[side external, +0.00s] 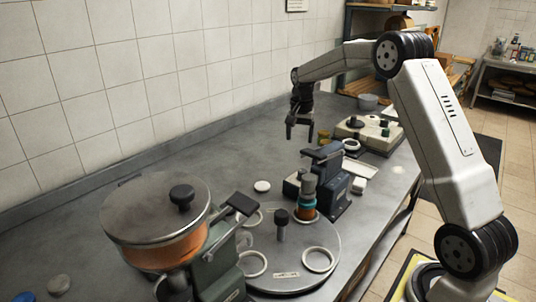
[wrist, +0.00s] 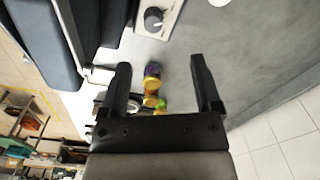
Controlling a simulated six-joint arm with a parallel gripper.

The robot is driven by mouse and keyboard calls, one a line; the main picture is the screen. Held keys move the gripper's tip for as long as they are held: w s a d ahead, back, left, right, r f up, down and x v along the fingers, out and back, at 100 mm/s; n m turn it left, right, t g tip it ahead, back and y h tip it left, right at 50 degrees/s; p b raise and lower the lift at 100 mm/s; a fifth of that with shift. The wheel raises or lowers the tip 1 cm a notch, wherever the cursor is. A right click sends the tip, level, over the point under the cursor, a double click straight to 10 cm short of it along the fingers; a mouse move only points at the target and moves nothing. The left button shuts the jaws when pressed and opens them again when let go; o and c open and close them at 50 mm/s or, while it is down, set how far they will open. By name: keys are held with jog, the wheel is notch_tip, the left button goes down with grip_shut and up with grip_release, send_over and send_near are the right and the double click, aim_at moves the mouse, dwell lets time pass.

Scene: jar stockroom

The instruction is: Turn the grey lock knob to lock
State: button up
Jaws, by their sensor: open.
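A dark grey lock knob (wrist: 153,19) sits on a pale plate (wrist: 170,30) at the top of the wrist view, beside a dark blue block. A light mark shows on the knob. I cannot make out the knob in the side view, where the blue device (side external: 330,178) stands on the bench. My gripper (side external: 300,136) hangs above the bench, behind and above this device. Its two fingers are apart and empty in the wrist view (wrist: 160,62). The knob lies beyond the fingertips, untouched.
A large lidded pot (side external: 155,225) is at the left. A cream device (side external: 378,133) stands behind. Small coloured jars (wrist: 152,85) show between the fingers.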

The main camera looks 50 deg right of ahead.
jog(key=s+a+r+n, duration=0.1)
jog(key=a+r, duration=0.2)
jog(key=r, duration=0.4)
jog(key=s+a+r+n, duration=0.1)
jog(key=s+a+r, duration=0.1)
jog(key=a+r, duration=0.2)
jog(key=shift+r+n+t, duration=0.3)
jog(key=shift+r, duration=1.25)
jog(key=shift+d, duration=0.1)
jog(key=m, duration=0.4)
send_over(302, 170)
jog(key=shift+g, duration=0.4)
notch_tip(302, 170, down, 21)
jog(key=shift+d+r, duration=0.1)
jog(key=shift+f, duration=3.85)
jog(key=shift+c, duration=0.2)
